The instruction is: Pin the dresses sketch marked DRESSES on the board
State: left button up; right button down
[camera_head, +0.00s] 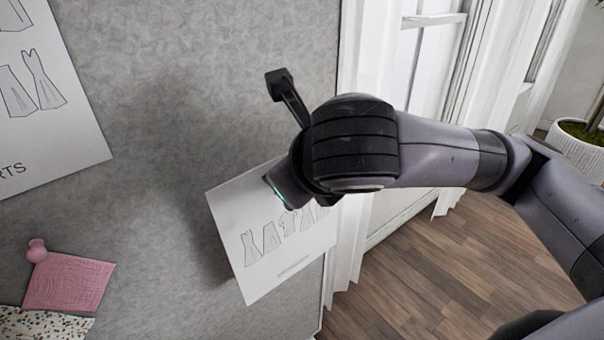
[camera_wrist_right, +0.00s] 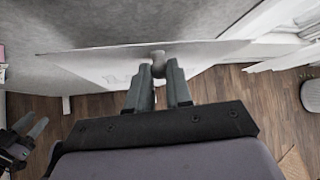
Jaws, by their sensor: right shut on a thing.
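The dresses sketch (camera_head: 262,218) is a white sheet with a row of drawn dresses, tilted, in front of the lower right of the grey board (camera_head: 200,90). Its lettering is too small to read. In the right wrist view the sheet (camera_wrist_right: 100,66) lies beyond my fingers. My right gripper (camera_wrist_right: 158,72) is shut on a grey pin (camera_wrist_right: 158,58) at the sheet. In the head view its fingers are hidden behind my wrist. Whether the sheet touches the board I cannot tell. My left gripper (camera_wrist_right: 36,124) shows at the lower left, fingers apart and empty.
Another sketch sheet (camera_head: 45,120) is on the board at the upper left. A pink paper (camera_head: 68,283) with a pink pin (camera_head: 37,250) and a speckled swatch (camera_head: 40,325) are at the lower left. A white curtain (camera_head: 352,60) hangs right of the board, over wooden floor.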

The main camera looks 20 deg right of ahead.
aim_at(278, 161)
jog(key=shift+w+a+p, duration=0.2)
jog(key=shift+w+p, duration=0.25)
jog(key=shift+w, duration=0.2)
jog(key=shift+w+a+f+p, duration=0.15)
jog(key=shift+w+p, duration=0.2)
jog(key=shift+w, duration=0.3)
jog(key=shift+w+a+r+p, duration=0.15)
jog(key=shift+w+p, duration=0.2)
jog(key=shift+w, duration=0.3)
jog(key=shift+w+a+f+b, duration=0.15)
jog(key=shift+w+f+b, duration=0.15)
jog(key=shift+b, duration=0.3)
jog(key=shift+w, duration=0.3)
jog(key=shift+w+a+r+b, duration=0.1)
jog(key=shift+w+a+b, duration=0.05)
jog(key=shift+w+b, duration=0.3)
jog(key=shift+w+a+r+b, duration=0.15)
jog(key=shift+w+b, duration=0.15)
jog(key=shift+w, duration=0.15)
jog(key=shift+f, duration=0.1)
